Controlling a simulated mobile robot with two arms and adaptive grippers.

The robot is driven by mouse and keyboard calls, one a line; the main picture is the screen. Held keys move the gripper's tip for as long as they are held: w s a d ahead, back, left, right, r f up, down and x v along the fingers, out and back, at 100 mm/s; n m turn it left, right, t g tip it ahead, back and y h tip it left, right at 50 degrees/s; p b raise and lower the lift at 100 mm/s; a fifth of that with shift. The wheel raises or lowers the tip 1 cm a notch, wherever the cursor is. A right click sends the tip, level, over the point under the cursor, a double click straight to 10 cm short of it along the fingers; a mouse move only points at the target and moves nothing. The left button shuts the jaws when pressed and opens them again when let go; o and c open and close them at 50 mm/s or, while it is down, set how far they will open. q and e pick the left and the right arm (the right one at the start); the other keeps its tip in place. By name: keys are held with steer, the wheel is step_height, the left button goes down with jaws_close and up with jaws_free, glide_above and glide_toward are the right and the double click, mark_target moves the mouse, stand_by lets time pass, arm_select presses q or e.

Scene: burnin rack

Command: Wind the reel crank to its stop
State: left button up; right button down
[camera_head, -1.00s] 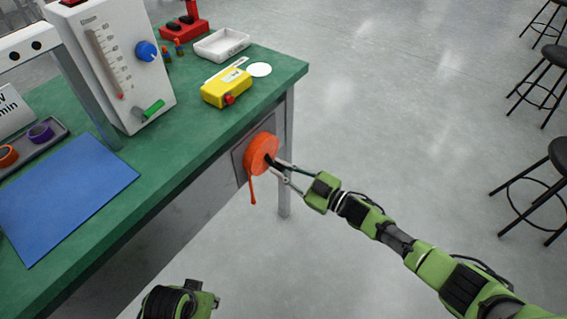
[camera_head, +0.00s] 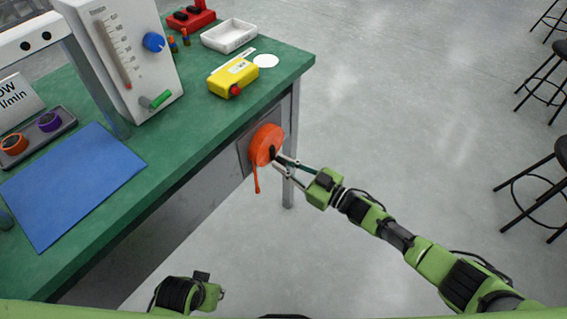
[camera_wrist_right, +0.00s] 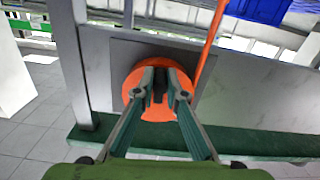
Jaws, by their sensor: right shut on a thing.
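The orange reel (camera_head: 265,143) is mounted on a grey plate on the bench's front side, and an orange strip hangs down from it. My right gripper (camera_head: 277,158) reaches it from the right and is shut on the dark crank at the reel's face. In the right wrist view the fingers (camera_wrist_right: 160,98) stand close together over the orange reel (camera_wrist_right: 150,115), around the dark crank grip. The fingers hide most of the crank. My left arm shows at the bottom of the head view, but its fingertips cannot be made out.
The green bench (camera_head: 170,165) carries a blue mat (camera_head: 70,185), a yellow device (camera_head: 232,77), a white tray (camera_head: 229,35) and a tall white flow meter (camera_head: 125,55). Black stools stand at the right.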

steer(key=c, duration=2)
jaws_free()
steer(key=shift+c, duration=0.2)
steer(key=v, duration=1.2)
